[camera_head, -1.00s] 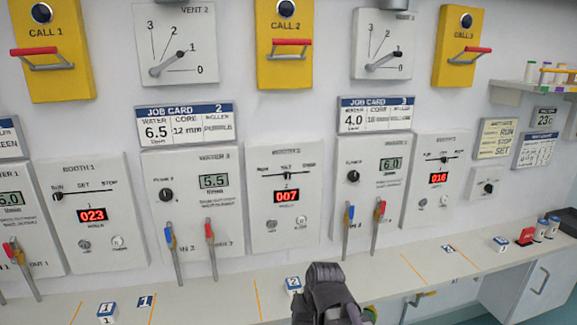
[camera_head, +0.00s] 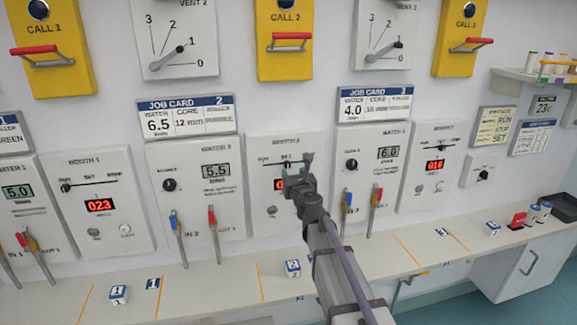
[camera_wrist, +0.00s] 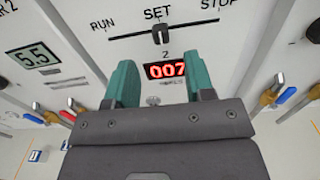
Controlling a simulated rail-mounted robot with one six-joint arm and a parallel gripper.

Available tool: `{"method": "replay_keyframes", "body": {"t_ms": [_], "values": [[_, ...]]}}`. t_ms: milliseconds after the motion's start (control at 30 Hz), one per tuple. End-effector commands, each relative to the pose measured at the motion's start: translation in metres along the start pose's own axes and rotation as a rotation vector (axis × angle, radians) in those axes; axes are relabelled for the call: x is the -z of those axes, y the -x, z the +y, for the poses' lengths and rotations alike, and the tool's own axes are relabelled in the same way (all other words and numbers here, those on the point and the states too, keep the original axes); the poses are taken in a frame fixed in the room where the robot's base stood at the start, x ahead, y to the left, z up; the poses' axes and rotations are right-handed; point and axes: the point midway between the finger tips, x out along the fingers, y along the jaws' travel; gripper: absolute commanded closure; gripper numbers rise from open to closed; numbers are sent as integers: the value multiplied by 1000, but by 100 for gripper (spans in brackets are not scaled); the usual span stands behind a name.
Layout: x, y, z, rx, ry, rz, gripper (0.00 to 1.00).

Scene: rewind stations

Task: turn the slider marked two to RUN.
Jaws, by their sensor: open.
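The slider marked 2 shows in the wrist view as a dark knob (camera_wrist: 160,34) on a horizontal slot, upright under SET. RUN is at the left end of the slot and STOP at the right. Nothing is between the fingers that I can see held. In the head view my gripper (camera_head: 298,172) is in front of the booth 2 panel (camera_head: 262,148) and hides part of its slot and display.
Red and blue levers (camera_head: 177,238) stand left of the booth 2 panel, and another pair (camera_head: 375,208) stands right of it. The booth 1 panel (camera_head: 97,230) and the right panel (camera_head: 428,190) have similar sliders. The counter (camera_head: 220,285) below carries small numbered blocks.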

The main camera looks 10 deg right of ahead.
Motion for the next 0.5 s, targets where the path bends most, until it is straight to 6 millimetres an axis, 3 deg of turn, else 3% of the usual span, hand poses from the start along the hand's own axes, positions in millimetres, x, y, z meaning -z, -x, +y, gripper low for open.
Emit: {"method": "replay_keyframes", "body": {"t_ms": [100,233,333,500], "values": [[0,-34,0,0,1,1,51],[0,-62,0,1,2,1,51],[0,-72,0,1,2,2,51],[0,-74,0,0,2,2,51]]}}
